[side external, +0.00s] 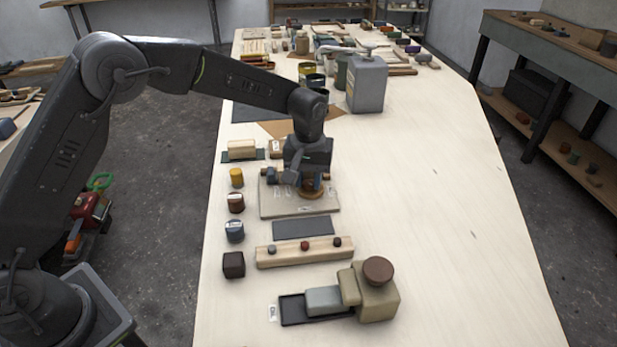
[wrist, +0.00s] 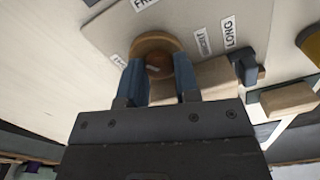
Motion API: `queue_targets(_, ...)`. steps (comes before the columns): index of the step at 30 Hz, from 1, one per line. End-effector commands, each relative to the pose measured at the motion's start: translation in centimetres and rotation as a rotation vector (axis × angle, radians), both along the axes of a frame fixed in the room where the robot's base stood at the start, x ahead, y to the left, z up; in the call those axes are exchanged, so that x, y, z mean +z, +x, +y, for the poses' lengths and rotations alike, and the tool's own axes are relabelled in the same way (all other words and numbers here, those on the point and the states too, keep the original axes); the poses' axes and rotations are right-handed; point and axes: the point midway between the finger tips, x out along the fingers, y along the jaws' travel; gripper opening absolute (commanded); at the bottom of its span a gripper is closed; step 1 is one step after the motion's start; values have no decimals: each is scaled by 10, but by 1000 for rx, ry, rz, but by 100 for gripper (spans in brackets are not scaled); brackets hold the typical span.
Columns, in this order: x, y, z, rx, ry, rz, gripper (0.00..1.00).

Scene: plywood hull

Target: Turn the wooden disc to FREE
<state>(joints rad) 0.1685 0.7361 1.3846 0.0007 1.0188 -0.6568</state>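The wooden disc (side external: 313,191) lies on a pale board (side external: 290,211) on the bench. In the wrist view the round disc (wrist: 152,43) has a darker brown raised part (wrist: 158,66) at its middle. My gripper (wrist: 159,72) is down at the disc, its two blue fingers apart on either side of the raised part. I cannot tell whether they press on it. In the side view my gripper (side external: 308,182) hides much of the disc. White labels surround it: one reads LONG (wrist: 230,32), another seems to read SHORT (wrist: 202,41), and a cut-off one starts FR (wrist: 143,3).
A dark pad (side external: 303,228) and a wooden rail with knobs (side external: 305,252) lie in front of the board. Small coloured blocks, including a yellow one (side external: 236,177), line its left. A grey canister (side external: 367,84) stands behind. The bench's right side is clear.

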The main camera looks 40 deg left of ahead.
Motion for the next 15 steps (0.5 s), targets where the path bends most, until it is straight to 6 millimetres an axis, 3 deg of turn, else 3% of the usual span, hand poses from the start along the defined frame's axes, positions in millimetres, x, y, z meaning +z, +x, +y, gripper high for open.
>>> queue_targets(7,0,0,0,0,0,0,6)
queue_targets(15,0,0,0,-25,0,0,5)
